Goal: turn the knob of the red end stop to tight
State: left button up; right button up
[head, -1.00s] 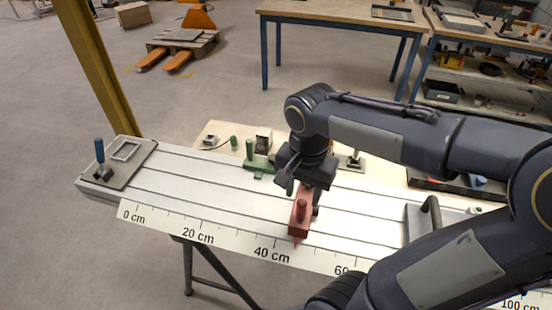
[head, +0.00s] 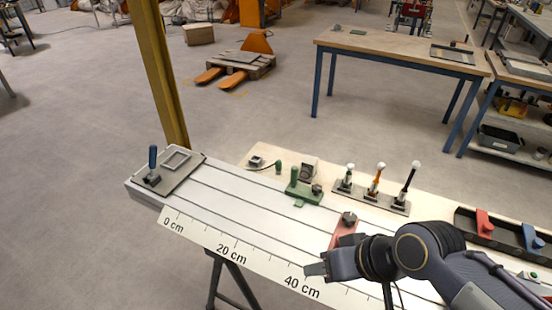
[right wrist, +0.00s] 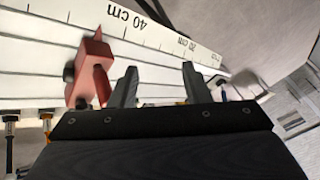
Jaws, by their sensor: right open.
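The red end stop (head: 343,233) sits on the slotted pale bed, near the 40 cm mark. Its dark knob (head: 349,217) shows at its far end; my arm hides its near part. In the right wrist view the red end stop (right wrist: 91,62) is left of my fingers, with a red upright peg (right wrist: 102,84) and the dark knob (right wrist: 68,74) at its side. My right gripper (head: 317,267) is open and empty over the bed's front scale. My left gripper is not in view.
A green stop (head: 304,190) stands at the bed's back edge. Several levers (head: 376,182) stand on a board behind the bed. A plate with a blue-handled clamp (head: 153,165) is at the left end. The bed between is clear.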

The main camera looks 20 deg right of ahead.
aim_at(350, 218)
jog(key=l+z, duration=0.1)
jog(key=z, duration=0.25)
jog(key=k+l+z, duration=0.1)
jog(key=z, duration=0.3)
jog(key=l+z, duration=0.1)
jog(key=z, duration=0.25)
